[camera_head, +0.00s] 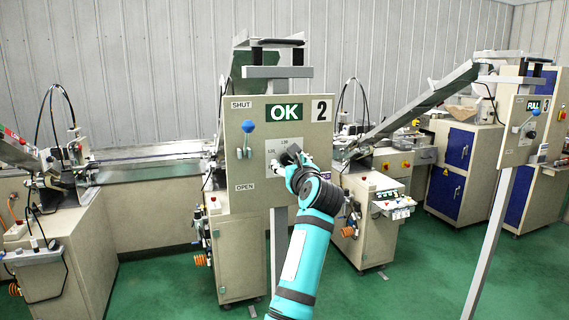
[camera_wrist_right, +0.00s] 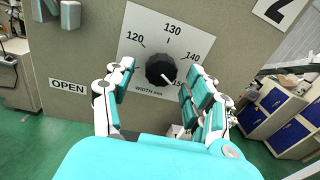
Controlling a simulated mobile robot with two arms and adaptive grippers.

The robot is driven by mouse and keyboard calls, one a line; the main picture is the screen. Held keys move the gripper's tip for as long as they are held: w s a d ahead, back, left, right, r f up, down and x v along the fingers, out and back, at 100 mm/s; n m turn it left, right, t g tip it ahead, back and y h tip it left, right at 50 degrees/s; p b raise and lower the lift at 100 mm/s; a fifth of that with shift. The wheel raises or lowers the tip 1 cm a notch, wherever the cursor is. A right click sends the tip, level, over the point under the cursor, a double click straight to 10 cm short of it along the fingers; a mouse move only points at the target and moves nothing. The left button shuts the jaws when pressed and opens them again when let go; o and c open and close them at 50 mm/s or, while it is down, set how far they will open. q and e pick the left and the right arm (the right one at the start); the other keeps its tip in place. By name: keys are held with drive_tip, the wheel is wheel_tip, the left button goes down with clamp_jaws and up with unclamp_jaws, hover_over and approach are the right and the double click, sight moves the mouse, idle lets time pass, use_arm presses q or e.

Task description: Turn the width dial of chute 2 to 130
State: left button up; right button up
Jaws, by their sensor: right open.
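The panel of chute 2 (camera_head: 312,118) stands in the middle of the head view, with a green OK sign and a number 2. Its black width dial (camera_wrist_right: 160,70) sits on a white scale plate (camera_wrist_right: 150,38) marked 120, 130 and 140, with WIDTH mm below. A light mark shows on the dial's lower right side, away from 130; its exact reading is unclear. My right gripper (camera_wrist_right: 158,80) is open, with its fingers on either side of the dial; I cannot tell whether they touch it. In the head view, my right gripper (camera_head: 294,164) hides the dial. My left gripper is out of view.
A blue-knobbed lever (camera_head: 248,128) is on the panel's left, between SHUT and OPEN labels. Another panel (camera_head: 524,130) with a FULL sign stands at the right. Machines and blue-doored cabinets (camera_head: 455,150) stand behind. Green floor is clear in front.

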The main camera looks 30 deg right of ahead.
drive_tip(key=shift+w+r, duration=0.1)
drive_tip(key=shift+r, duration=0.05)
drive_tip(key=shift+s+r, duration=0.15)
drive_tip(key=shift+s, duration=0.05)
drive_tip(key=shift+c, duration=0.5)
drive_tip(key=c, duration=0.5)
clamp_jaws()
